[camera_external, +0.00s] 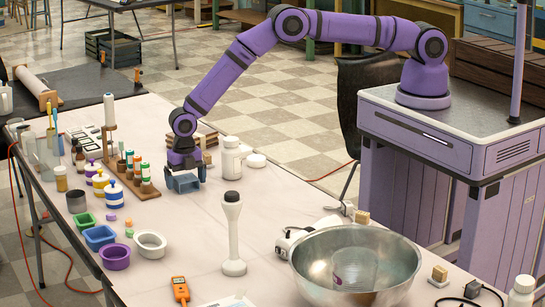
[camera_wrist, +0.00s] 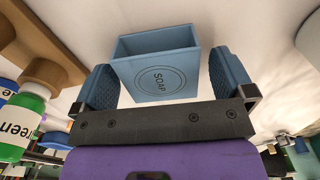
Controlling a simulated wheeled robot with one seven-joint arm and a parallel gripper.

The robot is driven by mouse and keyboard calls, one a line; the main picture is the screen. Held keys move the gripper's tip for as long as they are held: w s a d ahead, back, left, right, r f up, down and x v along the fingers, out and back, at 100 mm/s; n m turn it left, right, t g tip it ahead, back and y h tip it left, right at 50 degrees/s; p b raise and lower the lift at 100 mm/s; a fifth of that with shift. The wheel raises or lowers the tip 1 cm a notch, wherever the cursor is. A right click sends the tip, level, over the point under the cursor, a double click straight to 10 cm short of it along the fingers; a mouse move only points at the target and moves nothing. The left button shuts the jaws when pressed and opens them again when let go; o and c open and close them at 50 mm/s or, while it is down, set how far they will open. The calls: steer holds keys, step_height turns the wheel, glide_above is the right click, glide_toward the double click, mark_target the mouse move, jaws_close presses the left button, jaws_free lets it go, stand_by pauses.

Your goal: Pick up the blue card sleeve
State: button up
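The blue card sleeve (camera_wrist: 168,82) is an open-ended box marked SOAP. In the wrist view it lies between the two blue fingers of my gripper (camera_wrist: 160,62), with its hollow end showing at the top. The fingers are spread to either side of it; a narrow gap seems to show at the right, and contact on the left is hard to tell. In the external view my gripper (camera_external: 185,183) points down, low over the white table, and the sleeve cannot be told apart from the blue fingers there.
A wooden rack (camera_external: 140,184) of small bottles stands close to the left of my gripper; its green-labelled bottle (camera_wrist: 22,118) shows in the wrist view. A white jar (camera_external: 230,160) stands to the right, with a white pestle-like tool (camera_external: 233,240) and steel bowl (camera_external: 400,292) nearer.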

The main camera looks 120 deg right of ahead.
steer(key=c, duration=0.9)
steer(key=shift+c, duration=0.2)
